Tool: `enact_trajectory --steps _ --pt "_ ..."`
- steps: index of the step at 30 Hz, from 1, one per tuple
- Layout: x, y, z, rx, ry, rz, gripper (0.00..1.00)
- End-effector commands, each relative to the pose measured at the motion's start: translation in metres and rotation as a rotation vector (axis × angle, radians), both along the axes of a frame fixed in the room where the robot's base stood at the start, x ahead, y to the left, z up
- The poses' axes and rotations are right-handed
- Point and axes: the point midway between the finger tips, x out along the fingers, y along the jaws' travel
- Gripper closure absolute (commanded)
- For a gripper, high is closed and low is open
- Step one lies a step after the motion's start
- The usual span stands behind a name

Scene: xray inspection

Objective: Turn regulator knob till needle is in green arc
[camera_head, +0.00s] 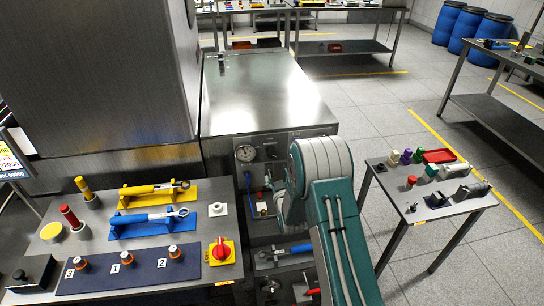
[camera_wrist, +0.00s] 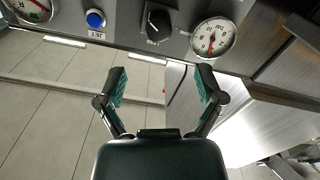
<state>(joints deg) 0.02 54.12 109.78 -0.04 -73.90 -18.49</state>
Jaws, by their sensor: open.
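In the wrist view, a black knob (camera_wrist: 157,25) sits on the grey panel. A white round gauge (camera_wrist: 213,38) is just right of it, its lettering upside down. Its thin needle is small, and I cannot make out a green arc or whether the needle lies in one. My gripper (camera_wrist: 160,76) is open and empty, its fingers apart below the knob in the picture and not touching it. In the head view, the gauge (camera_head: 245,153) shows on the cabinet front, left of my arm, which hides part of the panel.
A blue button (camera_wrist: 95,19) and a second gauge (camera_wrist: 36,8) share the panel.

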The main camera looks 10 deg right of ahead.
Motion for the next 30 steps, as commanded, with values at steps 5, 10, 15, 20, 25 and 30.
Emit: enact_trajectory --steps 5,10,15,20,25,30 --pt "0.0 0.0 0.0 0.117 0.0 0.0 0.13" --pt "0.009 0.0 0.0 0.131 -0.001 -0.001 0.13" --pt "0.034 0.0 -0.001 0.13 -0.002 0.0 0.13" --pt "0.059 0.0 0.0 0.129 -0.002 0.0 0.13" --pt "0.084 0.0 0.0 0.128 -0.002 0.0 0.13" --pt "0.101 0.0 0.0 0.128 -0.002 0.0 0.13"
